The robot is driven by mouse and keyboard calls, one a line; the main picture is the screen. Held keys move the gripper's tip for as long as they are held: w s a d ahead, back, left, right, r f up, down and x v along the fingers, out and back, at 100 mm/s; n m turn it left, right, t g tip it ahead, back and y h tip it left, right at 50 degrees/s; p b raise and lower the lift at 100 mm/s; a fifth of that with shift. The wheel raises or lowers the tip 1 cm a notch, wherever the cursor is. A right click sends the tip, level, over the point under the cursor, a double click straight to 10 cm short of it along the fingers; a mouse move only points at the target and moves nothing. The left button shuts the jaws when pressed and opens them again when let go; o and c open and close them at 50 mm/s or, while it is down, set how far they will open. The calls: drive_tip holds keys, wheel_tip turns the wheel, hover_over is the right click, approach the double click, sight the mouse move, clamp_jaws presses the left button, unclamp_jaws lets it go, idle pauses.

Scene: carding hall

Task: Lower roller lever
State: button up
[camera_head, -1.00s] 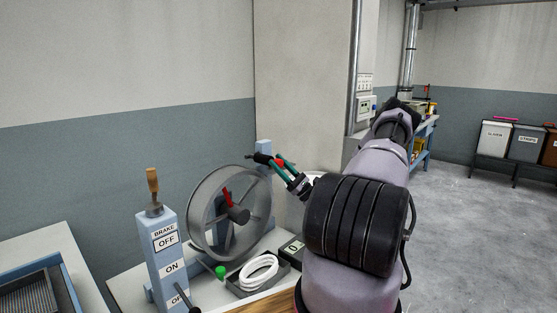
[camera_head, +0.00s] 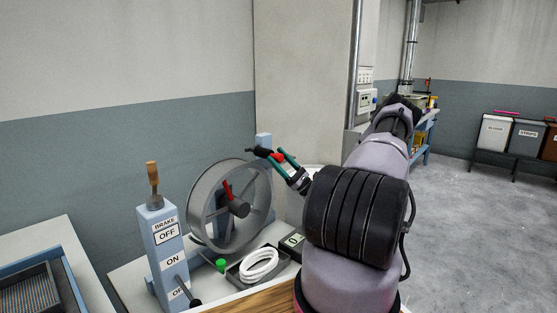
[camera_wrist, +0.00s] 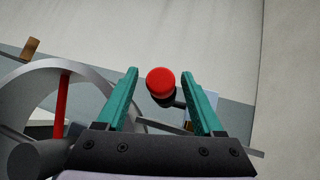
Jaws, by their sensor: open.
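The roller lever is a dark arm ending in a red ball knob (camera_head: 279,157), beside a blue post (camera_head: 264,140) behind the wheel. In the wrist view the red knob (camera_wrist: 160,82) shows between my two teal fingers, toward their tips, with space on both sides. My gripper (camera_head: 275,157) is open around the knob and not closed on it. It also shows in the wrist view (camera_wrist: 160,90). Most of the lever's dark shaft is hidden behind the knob there.
A large grey wheel (camera_head: 231,164) with a red spoke stands left of my gripper. A blue brake post (camera_head: 157,232) with OFF and ON labels and a wooden-handled tool are at front left. A tray (camera_head: 243,275) of white rings lies below. Bins stand far right.

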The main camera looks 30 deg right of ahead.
drive_tip(key=v, duration=1)
drive_tip(key=shift+s+d+f, duration=0.15)
drive_tip(key=shift+f, duration=0.15)
